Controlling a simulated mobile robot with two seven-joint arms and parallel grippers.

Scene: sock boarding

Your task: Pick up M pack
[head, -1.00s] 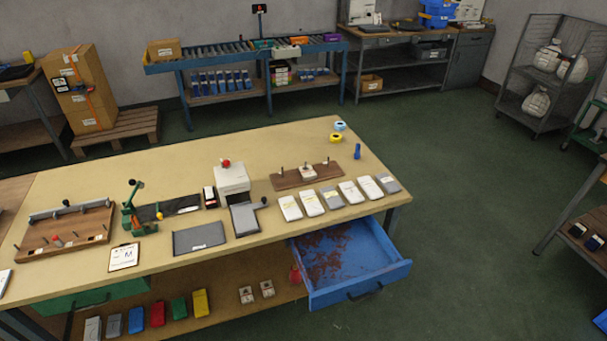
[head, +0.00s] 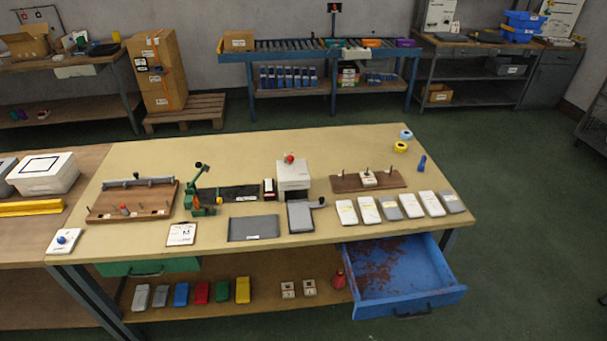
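A row of flat packs lies along the right front of the workbench (head: 130,240). From the left are two white packs (head: 346,212) (head: 368,210), a grey pack (head: 390,207), two white packs (head: 411,205) (head: 430,203) and a grey pack (head: 451,202). Their size labels are too small to read, so I cannot tell which is the M pack. A clipboard card (head: 181,234) with what looks like an M lies at the front left of the bench. Neither of my grippers is in view.
An open blue drawer (head: 455,292) sticks out below the packs. A white box press (head: 293,176), a dark grey mat (head: 253,228) and a wooden peg board (head: 346,183) stand left of and behind them. Green floor (head: 540,220) is clear on the right.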

